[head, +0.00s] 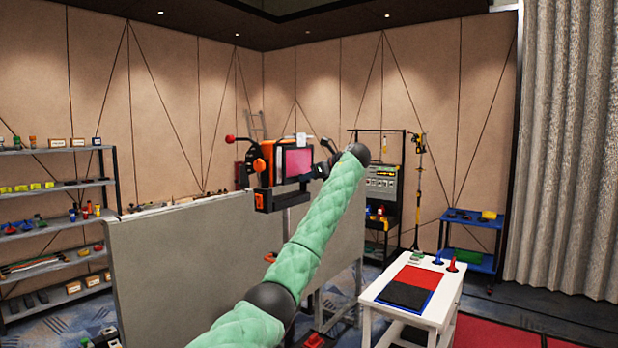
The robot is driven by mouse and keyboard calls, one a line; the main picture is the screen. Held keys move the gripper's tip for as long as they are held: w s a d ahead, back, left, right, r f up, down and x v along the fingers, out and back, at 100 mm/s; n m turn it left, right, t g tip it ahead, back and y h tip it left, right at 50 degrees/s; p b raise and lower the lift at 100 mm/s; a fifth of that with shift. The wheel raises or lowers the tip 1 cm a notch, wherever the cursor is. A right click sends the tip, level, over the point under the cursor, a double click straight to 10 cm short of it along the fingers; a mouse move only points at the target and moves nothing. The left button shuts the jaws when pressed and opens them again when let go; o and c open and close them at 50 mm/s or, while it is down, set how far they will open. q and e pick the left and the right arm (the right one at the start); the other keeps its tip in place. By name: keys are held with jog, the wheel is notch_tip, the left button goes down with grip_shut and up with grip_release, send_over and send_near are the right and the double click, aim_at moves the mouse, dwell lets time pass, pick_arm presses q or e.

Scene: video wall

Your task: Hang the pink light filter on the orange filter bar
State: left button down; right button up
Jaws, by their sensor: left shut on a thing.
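The pink light filter (298,162) shows as a pink panel with a dark frame near the middle of the head view. My left gripper (314,171) is at its right edge, shut on the filter, though the small, dark fingertips are hard to make out. My green padded arm rises from the bottom to a dark joint right of the filter. Orange parts (268,152) show just left of the filter, on or behind a black rig; I cannot tell which is the orange filter bar, or whether the filter touches it. My right gripper is out of view.
A grey panel (185,262) stands in front of the rig. A shelf unit (60,257) with small items is at the left. A white table (440,300) with red and black pads is at the right. A blue stand (470,228) is behind it.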

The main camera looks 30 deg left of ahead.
pick_arm(q)
jog(key=c, duration=1.5)
grip_release()
jog(key=shift+o, duration=0.7)
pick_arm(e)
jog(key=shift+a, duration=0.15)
pick_arm(q)
jog(key=shift+d, duration=0.1)
